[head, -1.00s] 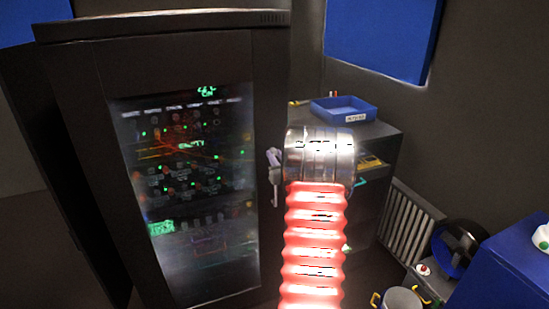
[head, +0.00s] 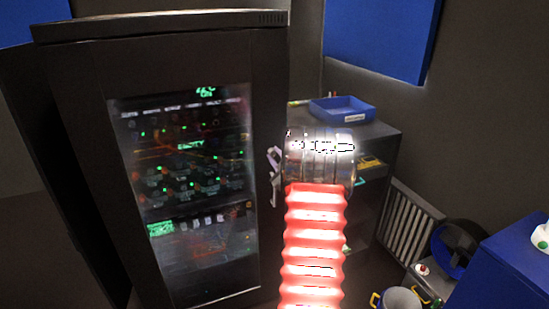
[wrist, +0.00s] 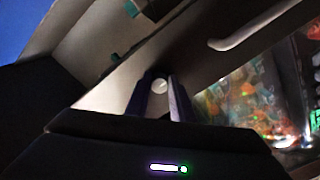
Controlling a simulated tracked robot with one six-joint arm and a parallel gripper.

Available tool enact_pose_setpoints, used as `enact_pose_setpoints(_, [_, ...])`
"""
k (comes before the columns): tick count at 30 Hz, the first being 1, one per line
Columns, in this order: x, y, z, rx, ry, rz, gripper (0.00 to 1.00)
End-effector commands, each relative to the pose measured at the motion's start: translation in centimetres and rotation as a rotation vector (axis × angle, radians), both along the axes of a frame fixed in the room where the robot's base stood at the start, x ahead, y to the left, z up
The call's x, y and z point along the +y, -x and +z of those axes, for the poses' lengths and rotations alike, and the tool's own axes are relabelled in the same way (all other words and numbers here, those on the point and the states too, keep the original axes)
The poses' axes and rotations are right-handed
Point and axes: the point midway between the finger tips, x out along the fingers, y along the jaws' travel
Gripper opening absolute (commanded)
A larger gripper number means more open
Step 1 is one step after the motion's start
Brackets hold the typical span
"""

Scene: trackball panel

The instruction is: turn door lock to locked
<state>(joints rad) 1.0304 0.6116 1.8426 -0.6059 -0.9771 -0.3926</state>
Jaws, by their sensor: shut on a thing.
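The door lock (wrist: 160,86) is a small round pale knob on the cabinet door, seen in the wrist view. My gripper (wrist: 159,94) has one finger on each side of it and is shut on it. Whether the lock stands at locked cannot be told. In the head view my metal wrist and red ribbed arm hide the lock and most of the gripper. The dark cabinet (head: 75,120) has a glass-fronted door, which looks closed. A pale curved door handle (wrist: 245,30) is at the upper right of the wrist view.
Right of the cabinet, a low shelf unit (head: 382,140) carries a blue tray (head: 343,108). A ribbed radiator (head: 408,215) is at the wall. A blue box (head: 505,260) and a light bucket (head: 398,299) stand at lower right.

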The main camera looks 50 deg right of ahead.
Motion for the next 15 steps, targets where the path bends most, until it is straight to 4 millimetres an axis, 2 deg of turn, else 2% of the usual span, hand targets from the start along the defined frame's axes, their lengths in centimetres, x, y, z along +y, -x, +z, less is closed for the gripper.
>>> enact_pose_setpoints(1, [0.45,-0.43,0.07,0.006,0.014,0.013,0.0])
enact_pose_setpoints(15, [0.55,-0.51,0.05,0.02,0.037,0.014,0.0])
